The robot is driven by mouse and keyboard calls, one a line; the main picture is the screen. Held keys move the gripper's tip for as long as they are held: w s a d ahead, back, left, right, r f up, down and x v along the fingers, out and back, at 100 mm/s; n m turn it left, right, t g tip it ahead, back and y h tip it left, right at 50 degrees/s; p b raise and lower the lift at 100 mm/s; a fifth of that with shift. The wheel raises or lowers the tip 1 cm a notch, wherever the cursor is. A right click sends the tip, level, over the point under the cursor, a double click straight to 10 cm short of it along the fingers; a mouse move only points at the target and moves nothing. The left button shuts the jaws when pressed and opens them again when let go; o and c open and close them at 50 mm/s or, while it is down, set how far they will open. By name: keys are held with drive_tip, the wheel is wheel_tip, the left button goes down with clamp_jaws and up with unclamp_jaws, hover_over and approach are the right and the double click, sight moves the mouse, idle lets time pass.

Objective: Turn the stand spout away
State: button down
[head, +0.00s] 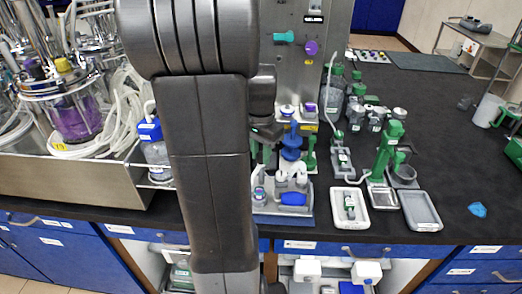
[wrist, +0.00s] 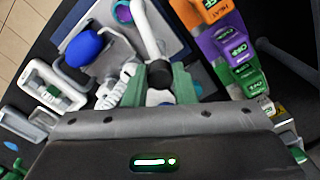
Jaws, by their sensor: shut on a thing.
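A white spout-like arm (wrist: 143,30) with a black end (wrist: 159,68) shows in the wrist view, above a grey-and-blue base. My gripper (wrist: 160,84) reaches up from the bottom of that view, with green pieces on both sides of the black end. It is shut around what looks like this black end; the exact contact is hard to make out. In the head view my gripper (head: 268,132) is a dark shape beside a blue stand (head: 292,143), partly hidden by my arm. White curved pieces (head: 291,173) show below the stand.
A blue oval part (wrist: 84,47) and white fittings lie left in the wrist view; orange, purple and green labelled blocks (wrist: 232,45) stand right. In the head view a tall green stand (head: 388,150) and white trays (head: 350,207) stand right.

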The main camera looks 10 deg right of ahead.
sight(260, 155)
drive_tip(key=m+p, duration=0.1)
drive_tip(key=m, duration=0.3)
drive_tip(key=shift+r, duration=0.1)
drive_tip(key=shift+w+m+p, duration=0.1)
drive_tip(key=shift+m+p, duration=0.25)
drive_tip(key=shift+m, duration=1.75)
drive_tip(key=c, duration=1.2)
unclamp_jaws()
wheel_tip(260, 155, up, 14)
drive_tip(key=shift+f, duration=0.15)
drive_tip(key=shift+f, duration=0.1)
